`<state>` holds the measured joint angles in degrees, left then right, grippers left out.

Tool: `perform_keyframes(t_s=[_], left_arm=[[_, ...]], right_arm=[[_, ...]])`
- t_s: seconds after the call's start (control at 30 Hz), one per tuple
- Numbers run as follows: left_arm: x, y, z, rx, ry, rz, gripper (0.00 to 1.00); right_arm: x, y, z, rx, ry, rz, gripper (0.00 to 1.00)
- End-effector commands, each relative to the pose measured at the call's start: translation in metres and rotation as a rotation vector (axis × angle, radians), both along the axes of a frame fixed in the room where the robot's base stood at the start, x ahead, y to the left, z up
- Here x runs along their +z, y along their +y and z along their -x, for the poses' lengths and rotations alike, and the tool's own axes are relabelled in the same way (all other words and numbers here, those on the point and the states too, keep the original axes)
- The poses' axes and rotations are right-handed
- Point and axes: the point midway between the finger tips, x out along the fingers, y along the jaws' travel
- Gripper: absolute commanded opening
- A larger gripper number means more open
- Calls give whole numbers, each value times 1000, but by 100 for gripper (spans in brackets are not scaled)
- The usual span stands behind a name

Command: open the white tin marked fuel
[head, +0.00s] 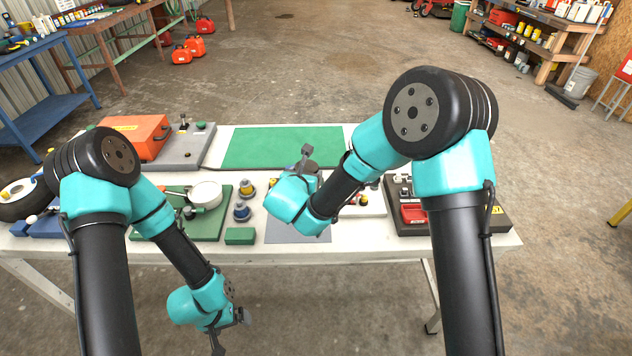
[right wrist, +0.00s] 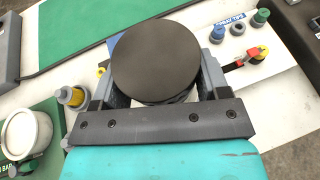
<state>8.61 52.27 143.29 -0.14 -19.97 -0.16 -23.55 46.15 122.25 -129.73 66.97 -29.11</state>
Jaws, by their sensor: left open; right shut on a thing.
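My right gripper (right wrist: 158,82) is shut around a round thing with a flat black top (right wrist: 155,55); it shows in the right wrist view between the two fingers. A little white shows below its black rim, so it may be the white tin, but no fuel mark can be read. In the head view my right gripper (head: 307,164) is above the middle of the table, and its arm mostly hides what it holds. My left gripper (head: 232,331) is open and empty, low in front of the table's front edge.
A white round container (head: 207,192) stands on a green board at left, with yellow and blue knobs beside it. A green mat (head: 280,147) at the back is bare. A grey mat (head: 290,233) lies at front; a dark tray with a red part (head: 413,214) is at right.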

Motion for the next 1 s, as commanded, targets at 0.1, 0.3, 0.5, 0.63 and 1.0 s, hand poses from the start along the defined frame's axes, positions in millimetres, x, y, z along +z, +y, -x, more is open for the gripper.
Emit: perform_keyframes(t_s=[0.1,0.3,0.5,0.63,1.0], left_arm=[[0,0,0,0,0,0,95],[0,0,0,0,0,0,95],[0,0,0,0,0,0,95],[0,0,0,0,0,0,95],[0,0,0,0,0,0,95]], right_arm=[[1,3,-2,1,0,0,20],[1,2,-1,0,0,0,3],[-2,9,8,0,0,0,3],[-8,23,32,-2,2,2,3],[-30,59,154,-30,0,5,3]])
